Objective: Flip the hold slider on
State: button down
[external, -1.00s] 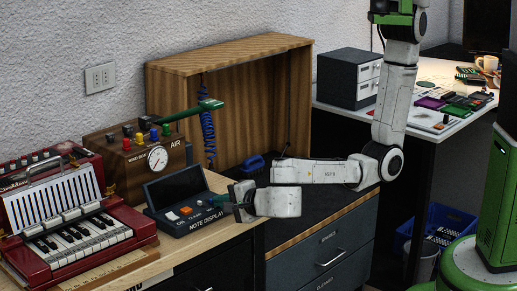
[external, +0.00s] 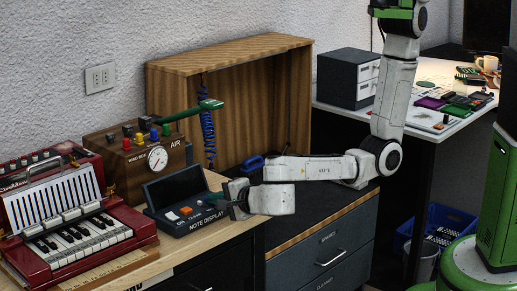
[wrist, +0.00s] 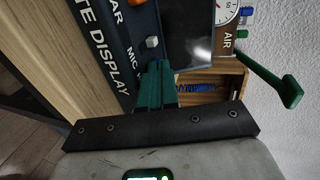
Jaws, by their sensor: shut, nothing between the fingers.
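The dark NOTE DISPLAY box (external: 188,221) sits on the bench with its screen tilted up. An orange button (external: 186,211) and a white button are on its control panel. It also fills the upper part of the wrist view (wrist: 106,50), where a small grey knob (wrist: 152,42) shows beside the letters "MIC". I cannot make out a hold slider; the fingers cover part of the panel. My gripper (external: 211,198) is at the right end of the box. Its green fingers are together and empty, their tips (wrist: 158,66) just short of the grey knob; contact cannot be told.
The wooden AIR box (external: 135,172) with its gauge and green lever (external: 190,112) stands behind the display. A red accordion (external: 75,225) is at the left. An open wooden case (external: 228,60) with a blue coiled hose stands behind my arm.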

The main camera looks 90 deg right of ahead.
jog(key=f+v, duration=0.1)
jog(key=v, duration=1.2)
jog(key=shift+s+a+r+p, duration=0.15)
jog(key=shift+s+a+p, duration=0.15)
jog(key=shift+s+a, duration=0.05)
